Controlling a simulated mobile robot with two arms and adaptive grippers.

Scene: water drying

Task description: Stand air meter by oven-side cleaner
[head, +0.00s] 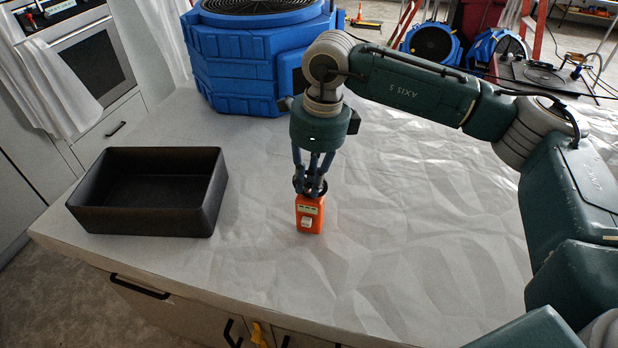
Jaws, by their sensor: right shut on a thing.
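The air meter appears as a small orange handheld device (309,216) with a pale display and label, upright near the middle of the covered counter. My right gripper (311,186) points down from above and is shut on its top. I cannot tell whether its base touches the surface. A big blue machine with a round black fan grille (240,65), likely the oven-side cleaner, stands at the counter's back, behind and left of the meter. The oven (85,55) is at the upper left. My left gripper is not in view.
A black open bin (150,222), apparently empty, stands on the left of the counter (400,270), which has a crinkled pale cover. Clear surface lies between bin, blue machine and meter. More blue fan machines (432,42) stand on the floor behind.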

